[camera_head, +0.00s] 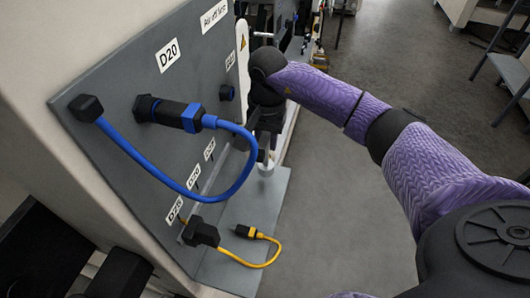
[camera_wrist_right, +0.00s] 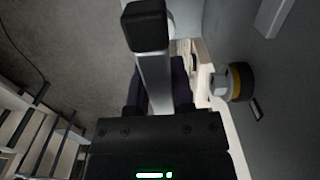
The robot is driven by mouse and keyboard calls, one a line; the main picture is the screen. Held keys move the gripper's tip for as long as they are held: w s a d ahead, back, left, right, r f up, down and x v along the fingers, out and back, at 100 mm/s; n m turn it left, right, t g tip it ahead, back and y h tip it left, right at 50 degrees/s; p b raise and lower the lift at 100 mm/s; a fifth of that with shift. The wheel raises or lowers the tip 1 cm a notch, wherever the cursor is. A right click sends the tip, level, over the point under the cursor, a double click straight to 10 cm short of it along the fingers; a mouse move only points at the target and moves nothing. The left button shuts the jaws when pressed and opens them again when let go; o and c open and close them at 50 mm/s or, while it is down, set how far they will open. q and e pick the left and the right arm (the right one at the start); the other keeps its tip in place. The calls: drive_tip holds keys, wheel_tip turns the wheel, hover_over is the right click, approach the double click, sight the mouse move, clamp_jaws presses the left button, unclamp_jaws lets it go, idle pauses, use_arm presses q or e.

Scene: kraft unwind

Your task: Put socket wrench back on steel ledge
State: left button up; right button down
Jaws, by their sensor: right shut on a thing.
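My right gripper (camera_head: 264,146) is in front of the lower right part of the grey panel, above the steel ledge (camera_head: 223,268). It is shut on the socket wrench, which its fingers mostly hide. A pale rounded end (camera_head: 266,168) shows just below the fingertips, over the ledge's far end; I cannot tell whether it touches the ledge. In the right wrist view, a grey finger with a black tip (camera_wrist_right: 147,28) covers most of the held thing. Black and silver parts at the lower left of the head view look like my left gripper (camera_head: 118,274); its jaws are unclear.
A blue cable (camera_head: 180,187) loops out from a plug on the grey panel (camera_head: 112,160), close to my right gripper. A yellow cable (camera_head: 262,264) lies over the ledge's near part. A knob (camera_wrist_right: 238,82) stands out in the wrist view. Open floor (camera_head: 340,215) lies right.

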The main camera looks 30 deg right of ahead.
sight(266, 165)
wheel_tip(266, 165, down, 3)
drive_tip(key=shift+f+b, duration=0.2)
drive_tip(key=shift+b, duration=0.2)
use_arm(q)
drive_tip(key=shift+s+a+f, duration=0.15)
drive_tip(key=shift+a+f, duration=0.25)
drive_tip(key=shift+a, duration=0.05)
use_arm(e)
drive_tip(key=c, duration=0.5)
unclamp_jaws()
use_arm(q)
drive_tip(key=shift+w+d, duration=0.15)
drive_tip(key=shift+w, duration=0.3)
use_arm(e)
wheel_tip(266, 165, up, 12)
drive_tip(key=p, duration=0.3)
drive_tip(key=shift+f, duration=0.1)
use_arm(q)
drive_tip(key=d+r, duration=0.1)
drive_tip(key=r, duration=0.1)
drive_tip(key=shift+w+d+r, duration=0.35)
drive_tip(key=shift+w+d, duration=0.05)
